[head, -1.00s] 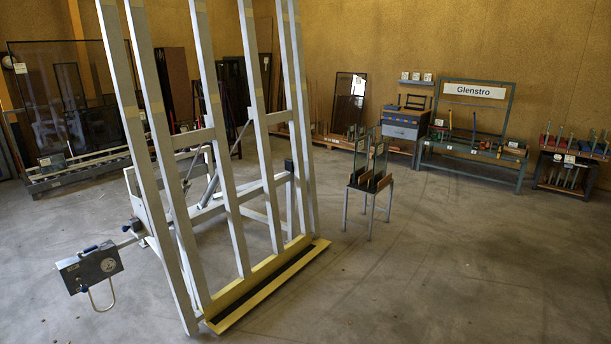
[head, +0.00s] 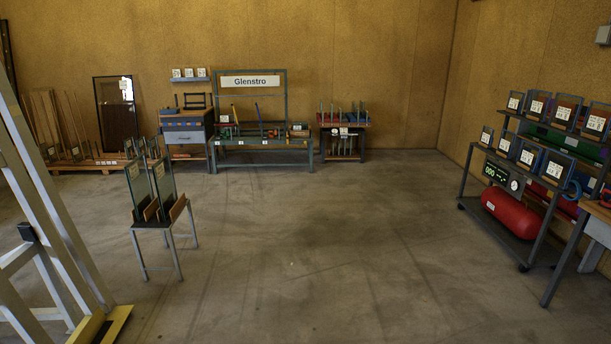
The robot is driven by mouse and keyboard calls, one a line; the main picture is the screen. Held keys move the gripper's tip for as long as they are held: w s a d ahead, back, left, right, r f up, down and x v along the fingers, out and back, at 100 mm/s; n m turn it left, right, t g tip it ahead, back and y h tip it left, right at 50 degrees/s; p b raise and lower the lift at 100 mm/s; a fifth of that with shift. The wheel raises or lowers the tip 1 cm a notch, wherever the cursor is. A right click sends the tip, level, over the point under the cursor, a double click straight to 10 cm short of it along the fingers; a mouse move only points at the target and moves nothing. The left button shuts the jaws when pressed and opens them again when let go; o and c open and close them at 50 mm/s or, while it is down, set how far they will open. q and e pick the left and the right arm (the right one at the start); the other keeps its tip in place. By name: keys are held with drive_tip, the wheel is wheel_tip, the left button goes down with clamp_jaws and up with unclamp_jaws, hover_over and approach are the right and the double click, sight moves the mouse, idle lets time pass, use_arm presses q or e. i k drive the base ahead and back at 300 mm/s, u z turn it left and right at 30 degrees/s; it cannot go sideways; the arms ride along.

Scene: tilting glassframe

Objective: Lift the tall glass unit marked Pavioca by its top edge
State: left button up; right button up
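Two tall glass units stand upright, side by side, in wooden slots on a small grey stand (head: 160,226) at left centre. The left glass unit (head: 137,188) and the right glass unit (head: 165,185) each carry a small white label near the top. The lettering is too small to read, so I cannot tell which is marked Pavioca. A dark framed pane (head: 115,125) with a white label leans at the back wall; its label is also unreadable. Neither of my grippers is in view.
A large grey tilting frame (head: 45,190) with a yellow foot ledge fills the left edge. A green bench signed Glenstro (head: 262,143) stands at the back. A rack (head: 525,200) with small framed panes stands right. The middle floor is clear.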

sight(136, 171)
drive_tip(key=z, duration=0.1)
drive_tip(key=i, duration=1.95)
drive_tip(key=u, duration=1)
drive_tip(key=i, duration=1.25)
drive_tip(key=u, duration=0.85)
